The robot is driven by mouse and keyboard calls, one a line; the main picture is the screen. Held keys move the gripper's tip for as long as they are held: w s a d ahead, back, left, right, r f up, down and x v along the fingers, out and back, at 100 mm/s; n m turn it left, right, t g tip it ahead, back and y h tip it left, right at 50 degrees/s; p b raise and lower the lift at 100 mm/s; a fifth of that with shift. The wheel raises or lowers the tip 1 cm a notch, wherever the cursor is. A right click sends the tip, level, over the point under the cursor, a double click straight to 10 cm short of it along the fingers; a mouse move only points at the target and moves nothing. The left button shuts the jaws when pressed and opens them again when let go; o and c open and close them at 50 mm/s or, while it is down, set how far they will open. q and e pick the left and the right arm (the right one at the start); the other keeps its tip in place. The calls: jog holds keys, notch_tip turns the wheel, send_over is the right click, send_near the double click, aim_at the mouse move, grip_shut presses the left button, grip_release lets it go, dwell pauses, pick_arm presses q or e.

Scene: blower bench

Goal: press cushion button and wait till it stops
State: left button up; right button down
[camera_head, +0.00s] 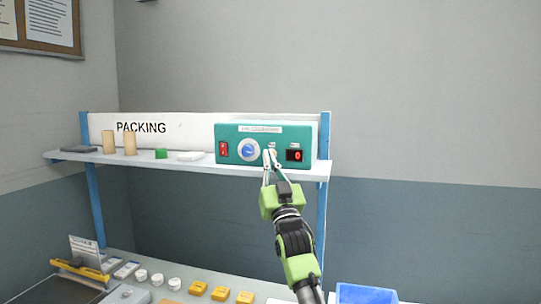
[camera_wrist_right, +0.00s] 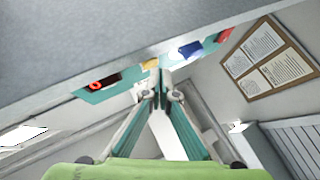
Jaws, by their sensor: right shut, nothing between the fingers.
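The teal control box (camera_head: 228,159) stands at the right end of the upper shelf. It has a red rocker switch (camera_head: 224,149), a blue dial (camera_head: 249,149), a small pale button (camera_head: 272,150) and a display (camera_head: 294,155) reading a red 0. My right gripper (camera_head: 269,154) is shut and empty, its fingertips in front of the button and hiding part of it. I cannot tell whether they touch it. In the right wrist view the shut fingertips (camera_wrist_right: 162,92) point towards the box (camera_wrist_right: 95,96), which is tilted there. My left gripper is not in view.
The shelf (camera_head: 200,168) also holds tan cylinders (camera_head: 130,144), a green block (camera_head: 161,154) and a white item (camera_head: 189,156). On the bench below are yellow blocks (camera_head: 221,294), white round pieces (camera_head: 158,280) and a blue bin (camera_head: 365,294). Blue posts (camera_head: 322,215) flank the shelf.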

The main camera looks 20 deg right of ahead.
jog(key=shift+s+a, duration=0.15)
jog(key=shift+s, duration=0.15)
jog(key=s+a, duration=0.1)
jog(key=s, duration=0.1)
jog(key=s+a+p, duration=0.1)
jog(key=s+a, duration=0.1)
jog(key=shift+s, duration=0.1)
dwell(0.4)
jog(key=shift+d, duration=0.1)
dwell(0.4)
